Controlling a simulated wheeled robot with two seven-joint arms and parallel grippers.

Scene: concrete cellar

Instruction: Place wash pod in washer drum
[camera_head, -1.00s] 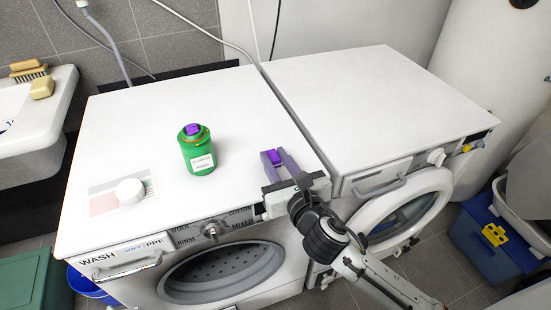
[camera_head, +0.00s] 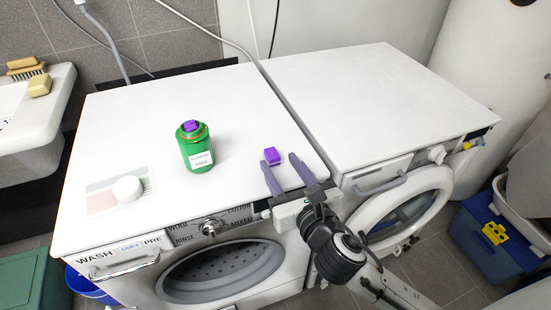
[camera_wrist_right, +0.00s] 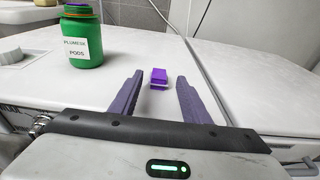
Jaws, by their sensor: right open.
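A small purple wash pod (camera_head: 272,156) lies on the white top of the left washer (camera_head: 120,120), near its front right corner. My right gripper (camera_head: 279,160) is open and empty, reaching in from the front edge. Its two fingers point toward the pod, which sits at their tips. In the right wrist view the pod (camera_wrist_right: 158,77) shows between and slightly beyond the fingertips (camera_wrist_right: 160,84), apart from both. The washer drum (camera_head: 222,272) shows its perforated inside through the round front opening below the top. My left gripper is out of view.
A green pod bottle (camera_head: 196,147) with another purple pod in its mouth stands on the left washer, left of my gripper. A white round cap (camera_head: 127,189) lies farther left. The right machine (camera_head: 385,100) has its round door (camera_head: 400,213) swung open.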

